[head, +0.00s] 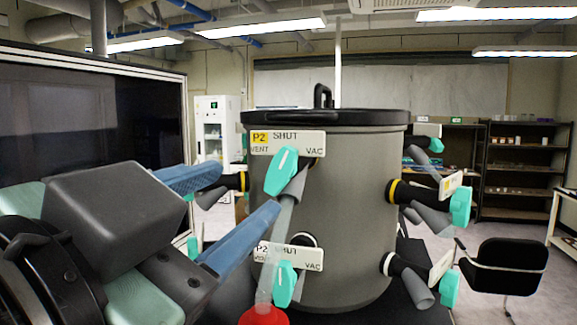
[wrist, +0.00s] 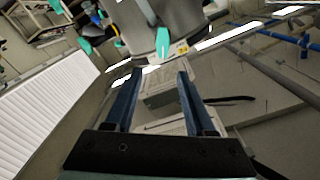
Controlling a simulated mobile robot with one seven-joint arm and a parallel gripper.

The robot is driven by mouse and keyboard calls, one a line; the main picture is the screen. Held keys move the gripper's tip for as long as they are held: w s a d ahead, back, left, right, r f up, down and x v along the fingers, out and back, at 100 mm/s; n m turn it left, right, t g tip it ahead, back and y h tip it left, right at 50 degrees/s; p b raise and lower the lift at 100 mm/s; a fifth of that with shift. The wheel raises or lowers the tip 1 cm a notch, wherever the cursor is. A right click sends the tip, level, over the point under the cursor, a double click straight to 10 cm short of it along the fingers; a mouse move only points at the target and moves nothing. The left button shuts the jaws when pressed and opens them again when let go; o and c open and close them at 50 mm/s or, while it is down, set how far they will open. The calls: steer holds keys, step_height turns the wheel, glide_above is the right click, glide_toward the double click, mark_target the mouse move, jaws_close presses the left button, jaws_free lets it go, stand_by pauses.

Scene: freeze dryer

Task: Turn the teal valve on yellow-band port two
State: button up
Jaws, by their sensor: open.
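The teal valve (head: 281,171) of port two is on the upper front of the grey drum. Its plate (head: 300,148) has a yellow P2 tag and reads SHUT at the top, VENT left and VAC right. The handle stands near upright, slightly tilted, below SHUT. My gripper (head: 248,189) is open and empty, with blue fingers reaching toward this valve from the left. In the wrist view, a teal handle (wrist: 163,43) beside a yellow-tagged plate (wrist: 182,47) lies just beyond and between the fingertips (wrist: 160,74). I see no contact. The port's band is hidden.
A second P2 plate with a teal valve (head: 284,284) sits directly below. Other teal valves (head: 460,206) stick out on the drum's right side. A clear tube runs down to a red-topped piece (head: 263,315). A dark panel (head: 90,110) stands left, a black chair (head: 503,267) right.

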mark_target(280, 168)
steer(key=shift+n, duration=0.6)
steer(key=x, duration=1.2)
steer(key=shift+w+a+f+p, duration=0.3)
steer(key=shift+w+a+p, duration=0.05)
steer(key=shift+p, duration=0.05)
steer(key=shift+c, duration=0.3)
jaws_close()
